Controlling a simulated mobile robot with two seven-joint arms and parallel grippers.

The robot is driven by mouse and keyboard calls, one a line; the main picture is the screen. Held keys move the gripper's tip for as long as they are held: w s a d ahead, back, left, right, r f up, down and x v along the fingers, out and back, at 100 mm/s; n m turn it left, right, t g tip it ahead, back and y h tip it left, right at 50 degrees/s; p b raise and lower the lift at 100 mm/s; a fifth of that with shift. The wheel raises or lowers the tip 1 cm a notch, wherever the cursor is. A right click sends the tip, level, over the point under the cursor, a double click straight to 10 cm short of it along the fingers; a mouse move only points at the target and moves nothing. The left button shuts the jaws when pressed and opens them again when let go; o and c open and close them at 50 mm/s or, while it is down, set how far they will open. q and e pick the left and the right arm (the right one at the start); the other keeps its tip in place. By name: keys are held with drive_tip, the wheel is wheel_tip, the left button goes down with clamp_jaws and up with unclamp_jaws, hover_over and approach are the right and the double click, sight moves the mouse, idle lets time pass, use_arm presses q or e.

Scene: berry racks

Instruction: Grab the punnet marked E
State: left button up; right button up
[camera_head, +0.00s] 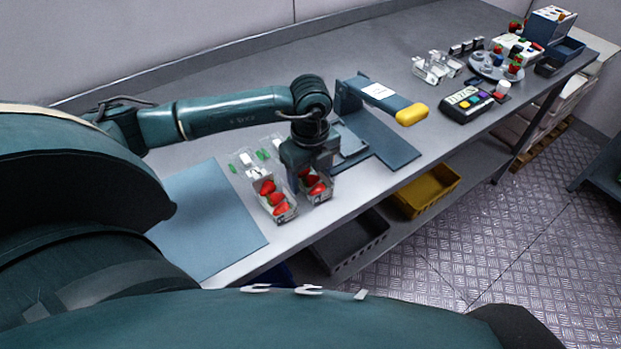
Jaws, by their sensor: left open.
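Two clear punnets of red strawberries stand side by side near the bench's front edge. The left punnet (283,217) holds several berries. The right punnet (320,197) is partly hidden under my left gripper (311,172). The gripper comes in from the left and points down over the right punnet. Its jaws are open, though the fingertips are hard to make out. I cannot tell whether they touch the punnet. Letter marks on the punnets are too small to read, so I cannot tell which is E. My right gripper is not in view.
A blue mat (208,225) lies left of the punnets. Smaller clear containers with green and white bits sit behind them. A dark blue stand (385,142) with a yellow end is close on the right. Yellow (428,192) and grey (352,245) crates sit below the bench.

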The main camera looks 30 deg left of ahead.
use_arm(q)
drive_tip(key=shift+c, duration=0.2)
drive_tip(key=c, duration=0.7)
